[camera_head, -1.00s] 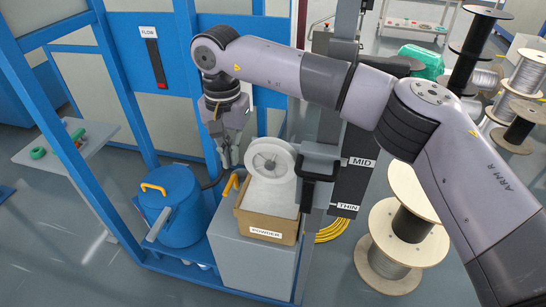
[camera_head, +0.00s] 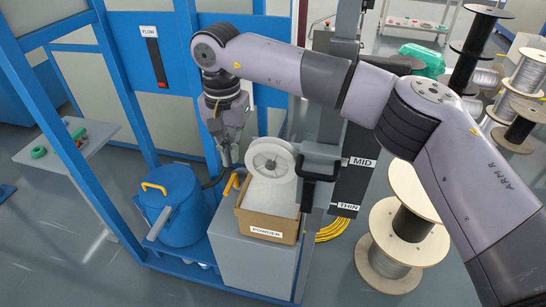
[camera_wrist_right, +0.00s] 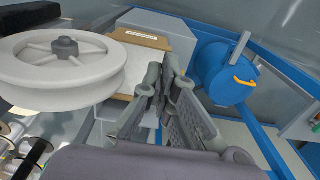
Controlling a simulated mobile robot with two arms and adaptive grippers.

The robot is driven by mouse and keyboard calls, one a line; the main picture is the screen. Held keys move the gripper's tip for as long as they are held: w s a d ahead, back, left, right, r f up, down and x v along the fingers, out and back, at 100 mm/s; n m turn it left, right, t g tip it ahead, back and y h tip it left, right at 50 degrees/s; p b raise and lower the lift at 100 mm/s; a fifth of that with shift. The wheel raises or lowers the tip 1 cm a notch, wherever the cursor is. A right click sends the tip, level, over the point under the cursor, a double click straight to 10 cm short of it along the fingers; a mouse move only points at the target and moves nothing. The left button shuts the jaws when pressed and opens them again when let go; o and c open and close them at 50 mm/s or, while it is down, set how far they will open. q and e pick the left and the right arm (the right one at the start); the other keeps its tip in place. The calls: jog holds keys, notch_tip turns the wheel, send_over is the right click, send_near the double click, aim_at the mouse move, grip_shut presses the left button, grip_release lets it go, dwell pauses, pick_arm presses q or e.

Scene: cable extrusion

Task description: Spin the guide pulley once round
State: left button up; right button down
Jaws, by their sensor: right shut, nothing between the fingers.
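The guide pulley (camera_head: 271,160) is a white spoked wheel with a grey hub, mounted on a grey bracket above the powder box. It also fills the left of the right wrist view (camera_wrist_right: 62,66). My right gripper (camera_head: 228,157) is just left of the pulley's rim in the head view, pointing down. In the right wrist view my right gripper (camera_wrist_right: 162,76) has its fingers together with nothing between them, and a gap shows between it and the rim. My left gripper is in neither view.
The open cardboard powder box (camera_head: 267,234) sits on a grey cabinet (camera_head: 250,264) below the pulley. A blue drum (camera_head: 180,215) with a yellow handle stands left of it. Blue frame posts (camera_head: 110,185) rise further left. Wire spools (camera_head: 400,240) stand at right.

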notch_tip(320, 180, up, 8)
jog(key=p, duration=0.5)
jog(key=shift+s+d+b, duration=0.3)
jog(key=shift+d+b, duration=0.1)
jog(key=shift+d, duration=0.45)
jog(key=shift+s+d+b, duration=0.25)
jog(key=shift+d+b, duration=0.15)
jog(key=shift+d, duration=0.5)
jog(key=shift+s+d+b, duration=0.3)
jog(key=shift+d+b, duration=0.1)
jog(key=shift+d, duration=0.45)
jog(key=shift+f, duration=0.1)
